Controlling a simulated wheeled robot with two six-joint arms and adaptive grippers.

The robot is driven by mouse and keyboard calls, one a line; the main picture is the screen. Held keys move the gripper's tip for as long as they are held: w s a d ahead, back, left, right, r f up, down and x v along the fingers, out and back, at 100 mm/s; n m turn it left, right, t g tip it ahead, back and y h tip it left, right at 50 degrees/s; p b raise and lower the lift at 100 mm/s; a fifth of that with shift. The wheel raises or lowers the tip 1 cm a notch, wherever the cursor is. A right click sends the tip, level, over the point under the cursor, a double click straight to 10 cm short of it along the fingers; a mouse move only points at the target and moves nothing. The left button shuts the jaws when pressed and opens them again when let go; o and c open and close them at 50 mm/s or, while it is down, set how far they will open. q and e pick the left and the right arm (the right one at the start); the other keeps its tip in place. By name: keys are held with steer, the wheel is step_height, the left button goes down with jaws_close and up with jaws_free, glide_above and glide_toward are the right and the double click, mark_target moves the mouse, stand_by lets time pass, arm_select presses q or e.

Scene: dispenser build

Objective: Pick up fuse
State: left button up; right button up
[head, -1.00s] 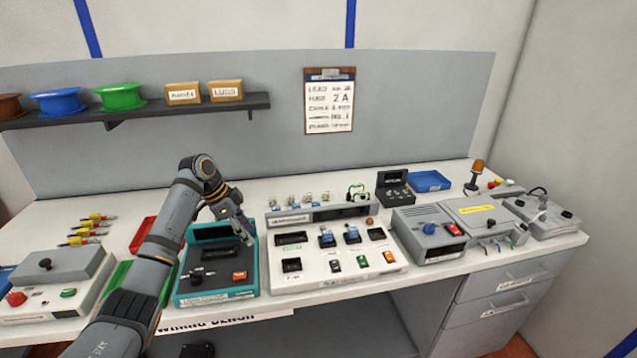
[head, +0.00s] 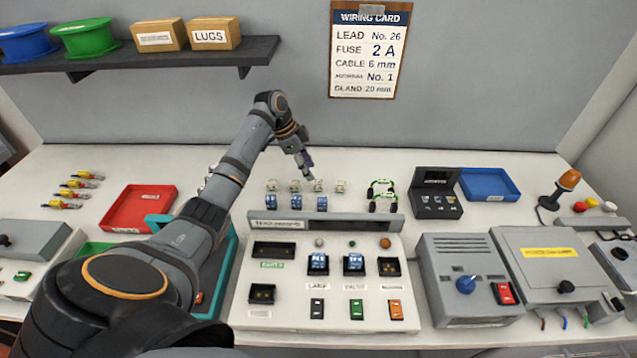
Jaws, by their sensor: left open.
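My left gripper (head: 307,168) is open and empty, pointing down above the back of the bench. Just below and around it, behind the test panel (head: 280,300), stand small pale clear-looking parts (head: 341,186) in a row, with small blue parts (head: 296,201) in front of them. A black open case (head: 435,193) to the right holds small blue-grey pieces. I cannot tell which of these small parts is a fuse. The wiring card (head: 368,50) on the wall reads fuse 2 A. My right gripper is not in view.
A red tray (head: 107,217) lies left and a blue tray (head: 514,184) right. A shelf (head: 160,57) hangs above.

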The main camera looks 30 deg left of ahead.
mark_target(316, 182)
arm_select(q)
steer(key=shift+w+d+f, duration=0.15)
steer(key=shift+w+f, duration=0.15)
steer(key=shift+f, duration=0.2)
steer(key=shift+w+d+f, duration=0.15)
steer(key=shift+w+f, duration=0.1)
steer(key=shift+f, duration=0.25)
steer(key=shift+d+f+p, duration=0.1)
steer(key=shift+f+p, duration=0.2)
steer(key=shift+p, duration=0.1)
steer(key=x, duration=0.2)
steer(key=p+x, duration=0.1)
steer(key=shift+s+f, duration=0.15)
steer(key=shift+f, duration=0.25)
steer(key=shift+d+f, duration=0.1)
steer(key=shift+f, duration=0.15)
steer(key=c, duration=0.5)
jaws_close()
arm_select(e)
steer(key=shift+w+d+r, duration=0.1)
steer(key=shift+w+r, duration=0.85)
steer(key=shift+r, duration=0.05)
